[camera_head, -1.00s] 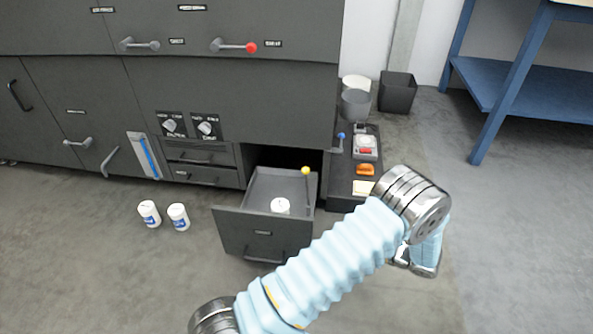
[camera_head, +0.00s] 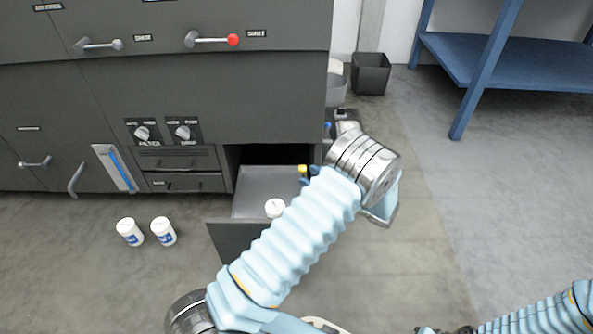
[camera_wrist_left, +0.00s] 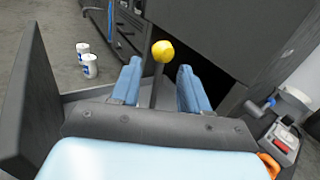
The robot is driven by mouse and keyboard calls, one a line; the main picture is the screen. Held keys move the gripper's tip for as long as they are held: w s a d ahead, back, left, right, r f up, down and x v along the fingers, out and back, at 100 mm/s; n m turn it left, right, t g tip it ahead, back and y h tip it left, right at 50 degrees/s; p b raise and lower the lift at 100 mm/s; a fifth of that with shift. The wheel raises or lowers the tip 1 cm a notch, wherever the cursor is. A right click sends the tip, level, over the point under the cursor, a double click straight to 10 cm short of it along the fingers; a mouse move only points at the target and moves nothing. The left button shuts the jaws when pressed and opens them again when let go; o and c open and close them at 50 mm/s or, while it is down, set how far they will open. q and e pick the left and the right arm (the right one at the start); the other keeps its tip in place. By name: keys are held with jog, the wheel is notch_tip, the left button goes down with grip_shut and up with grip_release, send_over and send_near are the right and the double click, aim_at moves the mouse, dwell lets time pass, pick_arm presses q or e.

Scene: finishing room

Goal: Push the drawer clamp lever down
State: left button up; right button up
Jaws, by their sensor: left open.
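The clamp lever, a thin dark rod with a yellow ball knob (camera_head: 303,169), stands up at the open drawer (camera_head: 262,180). It also shows in the left wrist view, with its yellow ball (camera_wrist_left: 162,51) above and between the fingers. My left gripper (camera_head: 309,175) is at the lever, mostly hidden behind its own wrist in the head view. In the left wrist view the gripper (camera_wrist_left: 158,84) is open, its two blue fingers on either side of the rod. I cannot tell whether they touch it. My right forearm shows at lower right; its gripper is out of frame.
A white tub (camera_head: 274,207) sits in the drawer. Two white bottles (camera_head: 130,231) stand on the floor at left. A red-and-grey device (camera_wrist_left: 283,143) and an orange item (camera_wrist_left: 269,164) lie beside the cabinet. A dark bin (camera_head: 371,73) and a blue bench (camera_head: 480,62) stand behind.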

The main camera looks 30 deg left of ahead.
pick_arm(q)
jog(key=a, duration=0.5)
jog(key=shift+w+a, duration=0.1)
jog(key=shift+a, duration=0.05)
grip_shut()
